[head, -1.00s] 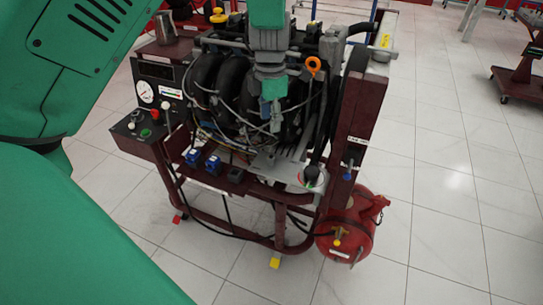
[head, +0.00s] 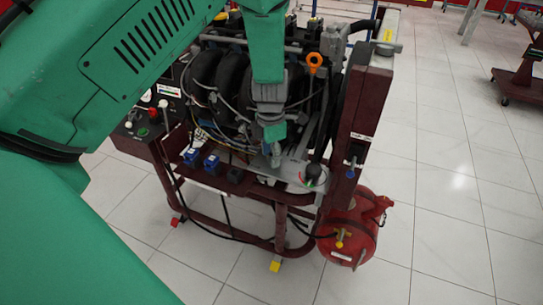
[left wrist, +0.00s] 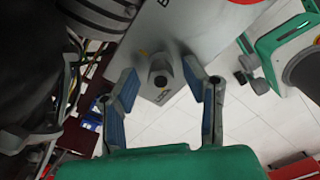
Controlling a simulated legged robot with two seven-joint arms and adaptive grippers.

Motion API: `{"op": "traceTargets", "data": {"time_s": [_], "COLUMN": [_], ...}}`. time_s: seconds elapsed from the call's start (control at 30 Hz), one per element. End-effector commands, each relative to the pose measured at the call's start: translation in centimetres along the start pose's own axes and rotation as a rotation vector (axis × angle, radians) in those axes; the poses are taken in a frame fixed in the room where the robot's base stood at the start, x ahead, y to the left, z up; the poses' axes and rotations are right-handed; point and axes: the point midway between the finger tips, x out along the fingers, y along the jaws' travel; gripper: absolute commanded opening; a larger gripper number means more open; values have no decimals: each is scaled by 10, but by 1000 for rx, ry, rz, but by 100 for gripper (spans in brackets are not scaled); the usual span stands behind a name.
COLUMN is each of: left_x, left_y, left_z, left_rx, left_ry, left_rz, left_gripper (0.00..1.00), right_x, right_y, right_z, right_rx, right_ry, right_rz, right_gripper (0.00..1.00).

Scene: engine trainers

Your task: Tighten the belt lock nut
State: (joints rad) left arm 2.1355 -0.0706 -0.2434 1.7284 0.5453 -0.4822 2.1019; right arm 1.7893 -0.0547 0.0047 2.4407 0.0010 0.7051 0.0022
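The belt lock nut (left wrist: 160,77) is a dark, rounded part on a grey metal bracket (left wrist: 172,42), between my left gripper's fingers in the left wrist view. A small label sits just below it. My left gripper (left wrist: 158,76) is open, with one blue-padded finger on each side of the nut and visible gaps to both. In the head view my left gripper (head: 275,148) points down in front of the engine (head: 235,85), near the grey plate (head: 288,168); the nut cannot be made out there.
The engine stands on a dark red frame (head: 240,230) with hoses and cables close to my gripper. A tall dark red belt housing (head: 360,110) is to the right. A red tank (head: 350,235) sits low at its foot. Open tiled floor lies further right.

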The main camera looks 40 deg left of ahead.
Motion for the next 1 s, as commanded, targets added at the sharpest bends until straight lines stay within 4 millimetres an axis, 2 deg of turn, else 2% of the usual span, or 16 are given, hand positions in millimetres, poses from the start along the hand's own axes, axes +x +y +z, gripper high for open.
{"op": "traceTargets", "data": {"time_s": [0.23,0.27,0.3,0.37,0.73,1.0], "left_x": [1,1,1,1,0,-3], "left_y": [0,0,0,0,0,1], "left_z": [0,0,0,0,0,1], "left_rx": [0,0,0,0,26,169], "left_ry": [0,0,0,0,1,0], "left_rz": [0,0,0,0,0,0], "left_gripper": [40,33,19,0,0,0], "right_x": [0,0,0,0,-4,-24], "right_y": [0,0,0,0,0,0], "right_z": [0,0,0,0,0,-1], "right_rx": [0,0,0,0,0,0], "right_ry": [0,0,0,0,0,0], "right_rz": [0,0,0,0,0,0], "right_gripper": [40,40,40,40,40,40]}}
